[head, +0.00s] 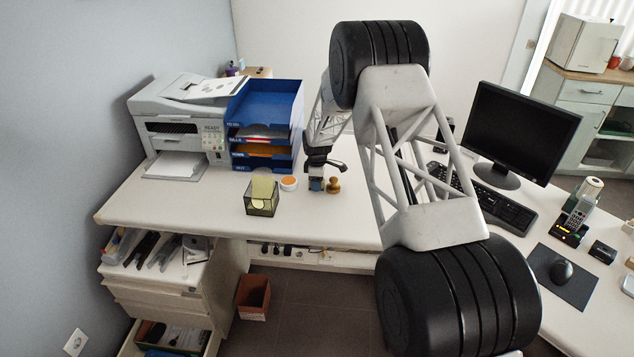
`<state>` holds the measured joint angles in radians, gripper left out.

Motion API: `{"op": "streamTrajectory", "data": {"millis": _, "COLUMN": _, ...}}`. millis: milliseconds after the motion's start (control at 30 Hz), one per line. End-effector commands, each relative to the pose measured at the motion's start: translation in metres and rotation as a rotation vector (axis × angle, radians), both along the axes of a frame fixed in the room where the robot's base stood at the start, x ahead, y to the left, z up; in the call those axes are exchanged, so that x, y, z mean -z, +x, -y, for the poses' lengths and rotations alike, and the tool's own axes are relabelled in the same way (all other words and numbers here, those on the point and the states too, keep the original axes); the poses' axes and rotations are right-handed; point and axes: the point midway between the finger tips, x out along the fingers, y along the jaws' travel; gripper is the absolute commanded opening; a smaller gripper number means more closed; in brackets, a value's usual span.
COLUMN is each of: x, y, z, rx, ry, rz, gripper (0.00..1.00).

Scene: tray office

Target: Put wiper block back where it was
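My gripper (320,170) points down over the desk, left of the picture's middle, small and partly covered by my own arm. A small block with a blue part and a dark lower part (316,185) is right under or between its fingers; it may be the wiper block. I cannot tell whether the fingers grip it or whether it touches the desk. A brown wooden stamp (334,185) stands close on its right. A round white tub with an orange top (289,184) stands on its left.
A mesh holder with yellow notes (262,198) stands near the desk's front edge. Blue stacked trays (267,108) and a printer (180,125) are behind to the left. A monitor (522,130) and keyboard (500,205) are right. The desk's front left (170,212) is clear.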

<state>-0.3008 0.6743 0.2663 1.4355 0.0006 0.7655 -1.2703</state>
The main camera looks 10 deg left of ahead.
Motion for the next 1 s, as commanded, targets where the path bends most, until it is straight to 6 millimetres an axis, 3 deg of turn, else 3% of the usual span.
{"op": "streamTrajectory", "data": {"millis": 367, "x": -0.001, "y": 0.0, "z": 0.0, "rx": 0.0, "ry": 0.0, "rz": 0.0, "gripper": 0.57}}
{"op": "streamTrajectory", "data": {"millis": 567, "x": -0.011, "y": 0.0, "z": 0.0, "rx": 0.0, "ry": 0.0, "rz": 0.002, "gripper": 0.57}}
{"op": "streamTrajectory", "data": {"millis": 1000, "x": -0.074, "y": 0.001, "z": 0.0, "rx": 0.0, "ry": 0.001, "rz": 0.003, "gripper": 0.57}}
